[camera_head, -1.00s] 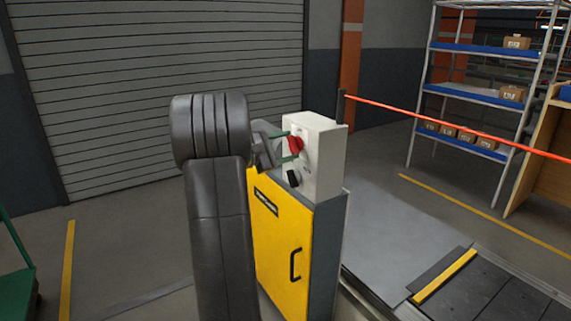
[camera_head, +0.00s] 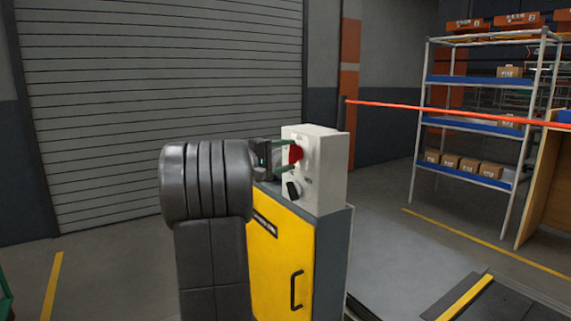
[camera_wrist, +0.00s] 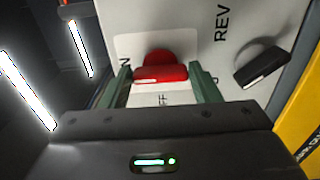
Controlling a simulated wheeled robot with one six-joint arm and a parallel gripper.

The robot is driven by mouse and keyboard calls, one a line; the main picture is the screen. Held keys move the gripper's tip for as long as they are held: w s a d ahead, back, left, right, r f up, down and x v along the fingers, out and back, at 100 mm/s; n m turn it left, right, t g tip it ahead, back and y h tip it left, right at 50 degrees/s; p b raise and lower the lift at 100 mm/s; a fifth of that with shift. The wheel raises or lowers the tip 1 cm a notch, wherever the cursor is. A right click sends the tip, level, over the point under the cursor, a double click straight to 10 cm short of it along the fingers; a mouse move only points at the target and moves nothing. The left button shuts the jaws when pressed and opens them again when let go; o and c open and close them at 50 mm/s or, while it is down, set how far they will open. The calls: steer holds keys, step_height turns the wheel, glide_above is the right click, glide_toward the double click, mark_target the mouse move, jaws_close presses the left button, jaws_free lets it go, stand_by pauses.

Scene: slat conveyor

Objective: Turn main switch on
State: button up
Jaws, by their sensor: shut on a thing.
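The main switch is a red rotary knob (camera_head: 295,154) on the front of a white control box (camera_head: 322,160). In the wrist view the red knob (camera_wrist: 160,68) lies between the two green fingers, its handle bar running across from one finger to the other. My gripper (camera_wrist: 163,84) is shut on it; in the head view my gripper (camera_head: 283,155) reaches the box from the left. Lettering on the white plate beside the knob is partly hidden by the fingers. A black selector knob (camera_wrist: 262,67) marked REV sits to the right in the wrist view.
The white box stands on a yellow cabinet (camera_head: 272,250) with a black handle. A red-orange line (camera_head: 440,112) runs from a post behind the box to the right. Shelves (camera_head: 480,122) stand at the back right. A grey roller shutter (camera_head: 165,85) fills the back left.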

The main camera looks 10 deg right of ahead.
stand_by(0.5)
steer(key=o, duration=1)
steer(key=p+v, duration=0.2)
steer(key=v, duration=1.1)
steer(key=shift+s+a, duration=0.1)
steer(key=shift+a, duration=0.3)
steer(key=b+x, duration=0.2)
steer(key=x, duration=1.1)
steer(key=shift+f, duration=0.1)
steer(key=shift+d, duration=0.45)
